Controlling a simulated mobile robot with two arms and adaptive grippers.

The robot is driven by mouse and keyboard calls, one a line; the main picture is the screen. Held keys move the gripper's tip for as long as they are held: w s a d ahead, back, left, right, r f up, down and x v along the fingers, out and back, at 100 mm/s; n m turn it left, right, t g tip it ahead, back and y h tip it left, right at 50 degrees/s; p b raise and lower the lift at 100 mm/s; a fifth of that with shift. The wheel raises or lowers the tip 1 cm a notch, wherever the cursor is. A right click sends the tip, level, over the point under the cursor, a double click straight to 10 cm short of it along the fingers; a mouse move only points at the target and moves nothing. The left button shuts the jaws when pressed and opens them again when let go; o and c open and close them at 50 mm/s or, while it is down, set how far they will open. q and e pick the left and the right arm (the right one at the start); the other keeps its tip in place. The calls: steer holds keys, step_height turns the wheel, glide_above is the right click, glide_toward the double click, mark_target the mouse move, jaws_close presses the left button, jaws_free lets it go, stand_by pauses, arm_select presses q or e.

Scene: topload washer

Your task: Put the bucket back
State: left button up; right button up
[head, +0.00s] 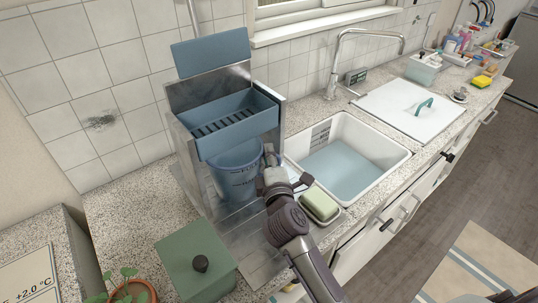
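The blue bucket (236,176), with dark markings on its side, stands upright at the metal housing (187,150), below a blue slotted tray (237,124). The tray hides part of its top. My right gripper (272,163) is at the bucket's right side, close to its rim. I cannot tell whether it touches the bucket, or whether its fingers are open or shut. My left gripper is not in view.
A blue flap (210,53) stands raised above the tray. A sponge-like block in a dish (320,204) sits right of my gripper, beside the sink (386,151). A green lidded box (195,262) and potted plant (133,290) stand in front. Speckled counter at left is clear.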

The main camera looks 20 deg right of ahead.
steer(key=shift+o, duration=1)
steer(key=shift+r, duration=0.2)
steer(key=s+a+b, duration=0.1)
steer(key=s+b, duration=0.1)
steer(key=s, duration=1)
steer(key=shift+a+b, duration=0.35)
steer(key=shift+a, duration=0.05)
